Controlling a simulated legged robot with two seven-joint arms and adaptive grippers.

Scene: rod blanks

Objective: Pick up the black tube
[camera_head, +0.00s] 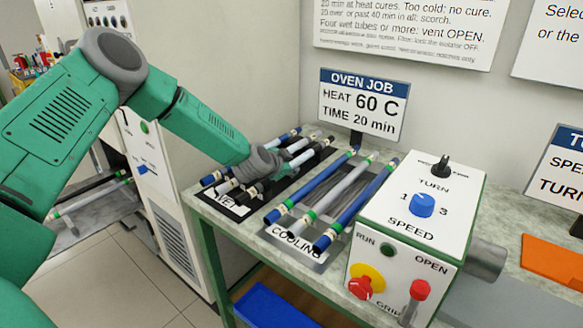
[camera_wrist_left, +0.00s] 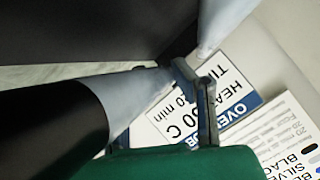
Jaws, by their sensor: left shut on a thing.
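The gripper hides the tube's middle. I cannot tell whether the tube is clear of the rack. The left wrist view shows large dark and pale shapes close up, with a grey gripper part (camera_wrist_left: 207,100) in front. My right gripper is not in view.
Blue and silver tubes (camera_head: 315,207) lie on the COOLING rack (camera_head: 298,249), right of the WET rack. The control box (camera_head: 420,205) stands farther right. The oven sign (camera_head: 362,103) stands behind. More tubes lie on a shelf (camera_head: 95,212) at left.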

